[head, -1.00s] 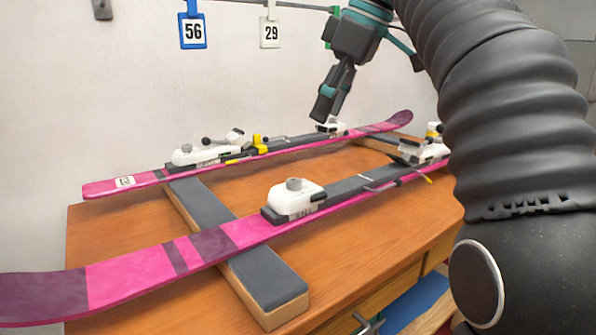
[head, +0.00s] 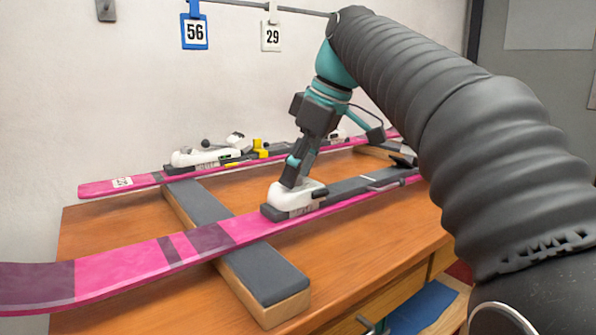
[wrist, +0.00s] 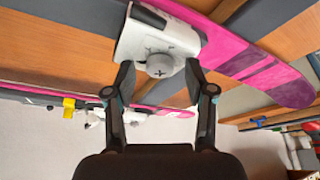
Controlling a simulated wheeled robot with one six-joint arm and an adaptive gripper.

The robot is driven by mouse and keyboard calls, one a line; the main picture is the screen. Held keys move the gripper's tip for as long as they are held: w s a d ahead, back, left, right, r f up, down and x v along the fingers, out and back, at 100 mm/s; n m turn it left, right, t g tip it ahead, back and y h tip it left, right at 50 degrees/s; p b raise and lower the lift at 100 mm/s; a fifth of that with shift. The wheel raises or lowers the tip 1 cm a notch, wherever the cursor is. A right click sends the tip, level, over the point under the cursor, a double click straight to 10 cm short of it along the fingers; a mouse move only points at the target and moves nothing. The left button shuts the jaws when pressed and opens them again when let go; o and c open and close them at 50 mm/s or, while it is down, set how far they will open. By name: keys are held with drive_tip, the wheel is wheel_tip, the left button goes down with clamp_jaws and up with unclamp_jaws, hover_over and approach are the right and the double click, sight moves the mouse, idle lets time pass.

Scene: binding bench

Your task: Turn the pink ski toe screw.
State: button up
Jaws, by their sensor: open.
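The near pink ski (head: 120,270) lies across padded supports, with a white toe binding (head: 312,196) on it. The toe screw (wrist: 160,66), a grey round knob with a cross slot, sits on that binding in the wrist view. My gripper (wrist: 160,76) is open, with one finger on each side of the screw; I cannot tell if they touch it. In the head view my gripper (head: 291,184) points down at the toe binding and hides the screw.
A second pink ski (head: 95,190) lies behind, with a white toe binding (head: 190,158) and a yellow part (head: 259,146). The skis rest on grey padded supports (head: 265,277) on a wooden bench (head: 110,235). Tags 56 (head: 194,32) and 29 (head: 271,37) hang on the wall.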

clamp_jaws()
drive_tip(key=shift+m, duration=0.3)
drive_tip(key=m+h+p, duration=0.1)
drive_tip(key=m, duration=0.1)
drive_tip(key=m+t+p, duration=0.1)
drive_tip(key=m, duration=0.2)
drive_tip(key=shift+s+a+r+t+h, duration=0.2)
drive_tip(key=shift+t+h, duration=0.1)
drive_tip(key=shift+h, duration=0.1)
drive_tip(key=m+h+p, duration=0.1)
drive_tip(key=m, duration=0.2)
drive_tip(key=m+h+p, duration=0.1)
drive_tip(key=m, duration=0.2)
drive_tip(key=shift+a+f+t+p, duration=0.1)
drive_tip(key=shift+f+t+p, duration=0.1)
drive_tip(key=shift+t+p, duration=0.2)
